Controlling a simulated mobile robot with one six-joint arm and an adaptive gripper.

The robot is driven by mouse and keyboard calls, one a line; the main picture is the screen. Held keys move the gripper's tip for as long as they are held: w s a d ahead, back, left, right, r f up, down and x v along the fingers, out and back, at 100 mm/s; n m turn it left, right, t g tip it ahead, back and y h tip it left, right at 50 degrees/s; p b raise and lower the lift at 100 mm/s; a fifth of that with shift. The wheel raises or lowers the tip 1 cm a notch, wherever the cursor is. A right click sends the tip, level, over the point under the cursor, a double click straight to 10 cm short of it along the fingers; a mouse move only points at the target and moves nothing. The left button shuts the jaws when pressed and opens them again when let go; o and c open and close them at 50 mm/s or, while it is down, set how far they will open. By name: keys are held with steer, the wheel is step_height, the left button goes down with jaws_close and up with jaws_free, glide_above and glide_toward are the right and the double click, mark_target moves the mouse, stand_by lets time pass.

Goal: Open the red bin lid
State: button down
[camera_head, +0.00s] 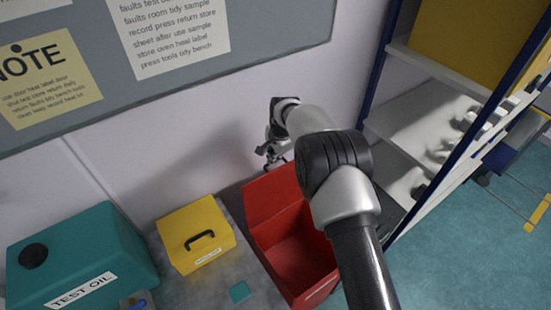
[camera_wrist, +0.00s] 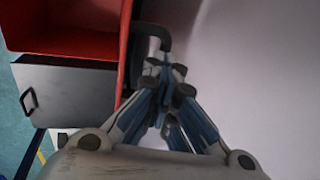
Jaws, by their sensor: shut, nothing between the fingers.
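The red bin (camera_head: 302,262) stands on the bench in the head view, and its dark red inside shows. Its red lid (camera_head: 270,197) is raised, tilted up at the bin's back edge. In the wrist view the bin (camera_wrist: 65,28) is at the upper left, with the lid (camera_wrist: 125,50) seen nearly edge-on. A black handle (camera_wrist: 157,32) sticks out from the lid's outer side. My gripper (camera_wrist: 160,68) is shut with its tips just below the handle, at or very near it. In the head view my gripper (camera_head: 269,158) is behind the lid, partly hidden by my arm.
A yellow box (camera_head: 195,235) with a black handle and a teal test oil container (camera_head: 75,258) stand left of the bin. A shelf unit (camera_head: 425,110) stands close on the right. The wall is close behind my gripper. A grey drawer (camera_wrist: 70,95) shows below the bin.

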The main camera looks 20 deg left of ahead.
steer(key=c, duration=2.4)
jaws_free()
steer(key=shift+s+d+f, duration=0.3)
steer(key=shift+f, duration=0.3)
steer(key=shift+s+d+f, duration=0.25)
steer(key=shift+f, duration=0.35)
steer(key=c, duration=1.7)
jaws_free()
steer(key=shift+w, duration=0.1)
steer(key=shift+w+a, duration=0.15)
steer(key=shift+w, duration=0.1)
steer(key=shift+a+r, duration=0.1)
steer(key=shift+r, duration=0.1)
steer(key=v, duration=1.2)
steer(key=shift+w, duration=0.2)
steer(key=shift+f, duration=0.1)
